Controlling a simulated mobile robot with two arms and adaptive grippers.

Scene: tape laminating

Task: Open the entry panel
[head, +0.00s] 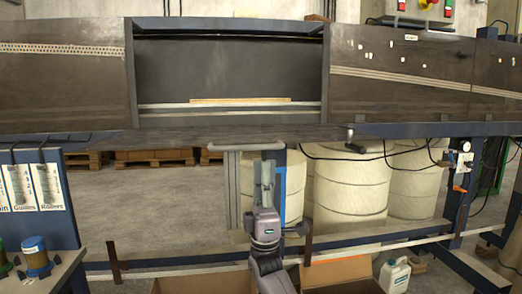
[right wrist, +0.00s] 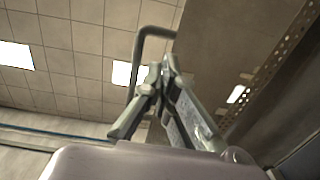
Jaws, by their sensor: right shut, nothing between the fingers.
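The entry panel is hard to tell from its surroundings. A dark recess (head: 230,66) shows between the brown front panels, with a dark ledge (head: 180,136) along its lower edge. A pale grey handle bar (head: 253,147) shows just below the ledge. In the right wrist view a bent tubular handle (right wrist: 138,55) stands by a brown panel surface (right wrist: 218,45). My right gripper (head: 267,166) points up below the bar, shut and empty. Its fingertips (right wrist: 164,73) appear close to the handle; I cannot tell whether they touch. My left gripper is not in view.
A grey upright (head: 232,190) stands left of my right gripper. Pale drums (head: 350,190) are behind, to the right. Open cardboard boxes (head: 340,272) and a white canister (head: 395,276) lie low in front. A blue frame rail (head: 180,262) crosses low.

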